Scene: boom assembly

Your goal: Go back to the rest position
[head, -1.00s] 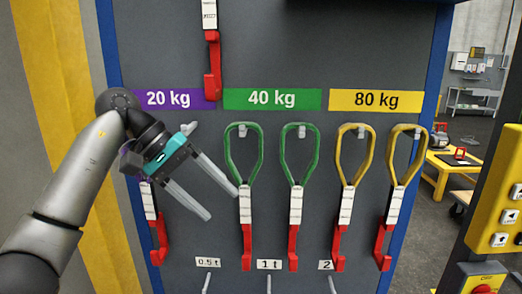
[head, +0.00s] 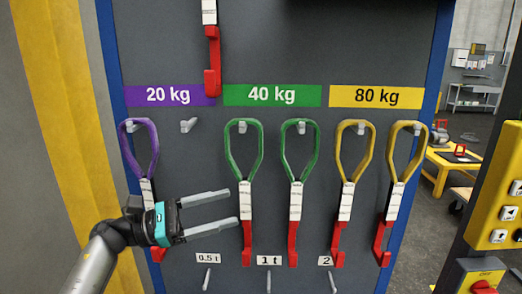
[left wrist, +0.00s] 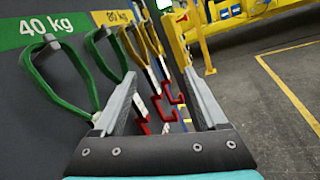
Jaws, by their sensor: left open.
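My left gripper (head: 233,207) is open and empty in the head view, low in front of the grey board, with its fingers pointing right. Its fingertips are close to the left green sling (head: 243,150) in the picture; I cannot tell whether they touch. In the left wrist view the two fingers (left wrist: 163,78) are spread apart with nothing held between them. My right gripper is not in view.
A purple sling (head: 139,150) hangs under the 20 kg sign beside an empty peg (head: 188,125). Another green sling (head: 300,150) and yellow slings (head: 354,152) hang to the right. A red hook (head: 212,60) hangs above. A yellow control post (head: 497,200) stands at right.

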